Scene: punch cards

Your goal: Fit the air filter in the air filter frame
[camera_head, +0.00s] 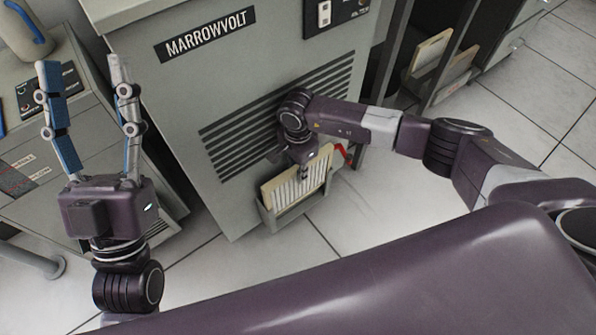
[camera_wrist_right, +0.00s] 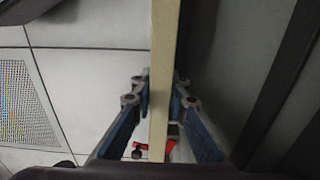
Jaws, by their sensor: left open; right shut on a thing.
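The air filter (camera_head: 293,190) is a cream-edged panel with white pleats, low in front of the grey cabinet. Its lower part is at the grey air filter frame (camera_head: 283,219), whose front rim and side wall show. I cannot tell how deep the filter sits. My right gripper (camera_wrist_right: 158,92) is shut on the air filter, which shows edge-on as a cream bar (camera_wrist_right: 163,50) in the right wrist view. In the head view its fingers are mostly hidden. My left gripper (camera_head: 84,65) is open and empty, pointing up at the left.
The MARROWVOLT cabinet (camera_head: 180,95) with dark louvres stands behind the frame. A red part (camera_head: 341,152) is just right of the filter. More cream panels (camera_head: 430,52) stand in a rack at upper right. A grey console (camera_head: 30,130) is at left. The tiled floor in front is clear.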

